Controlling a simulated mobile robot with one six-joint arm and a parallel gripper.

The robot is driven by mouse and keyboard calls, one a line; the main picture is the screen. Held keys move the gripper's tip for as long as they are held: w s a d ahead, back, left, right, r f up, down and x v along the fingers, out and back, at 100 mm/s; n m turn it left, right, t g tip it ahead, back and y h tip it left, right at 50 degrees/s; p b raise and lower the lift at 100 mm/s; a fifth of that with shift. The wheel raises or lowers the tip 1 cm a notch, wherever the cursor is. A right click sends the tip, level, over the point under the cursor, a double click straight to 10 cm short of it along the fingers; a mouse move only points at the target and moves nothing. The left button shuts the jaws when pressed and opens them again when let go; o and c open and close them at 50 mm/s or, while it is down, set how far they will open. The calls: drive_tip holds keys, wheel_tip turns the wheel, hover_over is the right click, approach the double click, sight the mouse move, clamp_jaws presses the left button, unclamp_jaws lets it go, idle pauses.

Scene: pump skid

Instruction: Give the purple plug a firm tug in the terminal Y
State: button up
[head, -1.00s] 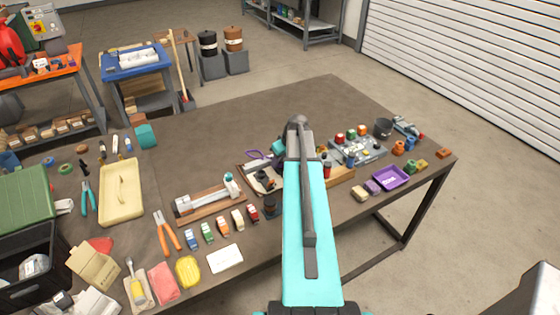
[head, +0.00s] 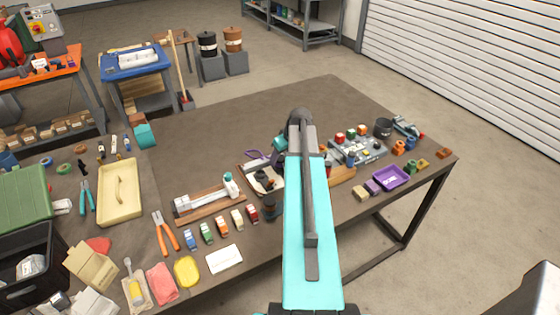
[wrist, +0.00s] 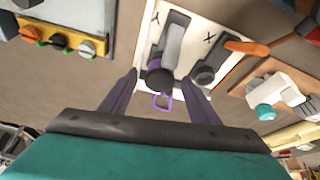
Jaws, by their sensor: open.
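The purple plug (wrist: 160,80) shows in the wrist view as a dark rounded body with a thin purple loop. It is at the lower end of the grey terminal Y (wrist: 174,38), on a pale board (wrist: 225,58) marked Y and X. My gripper (wrist: 160,76) is open, one finger on each side of the plug in the wrist view, with visible gaps. I cannot tell the depth between fingers and plug. In the head view my arm hides most of the gripper.
Beside the board in the wrist view are an orange-handled tool (wrist: 250,46), a white fitting with a teal cap (wrist: 280,90) and a block with coloured knobs (wrist: 62,38). In the head view a purple tray (head: 391,177) is at right. The table's far middle is clear.

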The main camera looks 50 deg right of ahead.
drive_tip(key=b+v, duration=0.2)
drive_tip(key=v, duration=0.8)
drive_tip(key=shift+r+b, duration=0.35)
drive_tip(key=shift+s+r, duration=0.1)
